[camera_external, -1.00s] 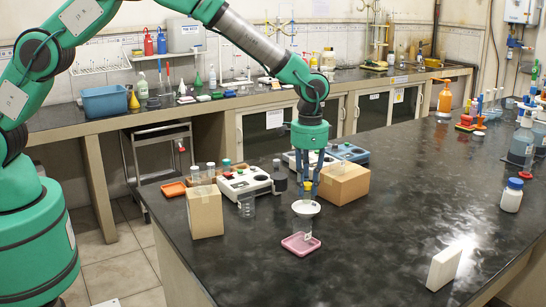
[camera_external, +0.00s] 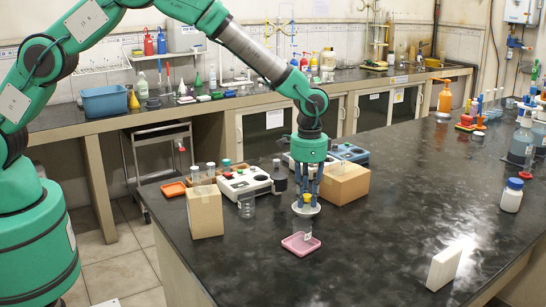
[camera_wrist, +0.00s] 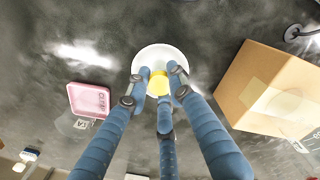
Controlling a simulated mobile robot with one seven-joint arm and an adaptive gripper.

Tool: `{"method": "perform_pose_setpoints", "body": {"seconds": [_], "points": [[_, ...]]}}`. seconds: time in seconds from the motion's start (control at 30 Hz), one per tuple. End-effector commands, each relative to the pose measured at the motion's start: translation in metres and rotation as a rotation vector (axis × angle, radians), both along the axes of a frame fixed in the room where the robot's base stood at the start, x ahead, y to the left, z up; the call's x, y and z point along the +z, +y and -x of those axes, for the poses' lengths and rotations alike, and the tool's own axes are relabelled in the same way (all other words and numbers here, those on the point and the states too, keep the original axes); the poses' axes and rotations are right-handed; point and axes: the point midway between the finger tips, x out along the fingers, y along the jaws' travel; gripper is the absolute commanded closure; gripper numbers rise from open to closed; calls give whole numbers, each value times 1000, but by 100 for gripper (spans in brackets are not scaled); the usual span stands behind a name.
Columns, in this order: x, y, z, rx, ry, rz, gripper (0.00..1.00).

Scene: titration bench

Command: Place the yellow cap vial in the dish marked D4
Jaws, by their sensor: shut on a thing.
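My gripper (camera_external: 306,202) is shut on the yellow cap vial (camera_external: 307,199) and points down over a round white dish (camera_external: 300,210). The wrist view shows the yellow cap (camera_wrist: 159,83) between my fingers (camera_wrist: 159,78), with the white dish (camera_wrist: 150,55) around and beneath it. I cannot tell whether the vial touches the dish. The vial's body is mostly hidden by the fingers. A pink square dish (camera_external: 297,249) lies nearer the front; it also shows at the left in the wrist view (camera_wrist: 83,97), with lettering too blurred to read. I see no readable D4 mark.
A cardboard box (camera_external: 346,187) stands close to the right of my gripper, and another (camera_external: 205,214) stands at the left. A clear beaker (camera_external: 246,206) and a white instrument (camera_external: 243,181) are between them.

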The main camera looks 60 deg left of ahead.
Motion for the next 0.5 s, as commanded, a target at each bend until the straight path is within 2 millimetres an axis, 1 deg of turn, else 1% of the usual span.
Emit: {"method": "perform_pose_setpoints", "body": {"seconds": [0.13, 0.17, 0.23, 0.5], "points": [[-3, 0, 0, 0, 0, 0, 100], [-3, 0, 0, 0, 0, 0, 74], [-2, 0, 0, 0, 0, 0, 60], [-2, 0, 0, 0, 0, 0, 60]]}}
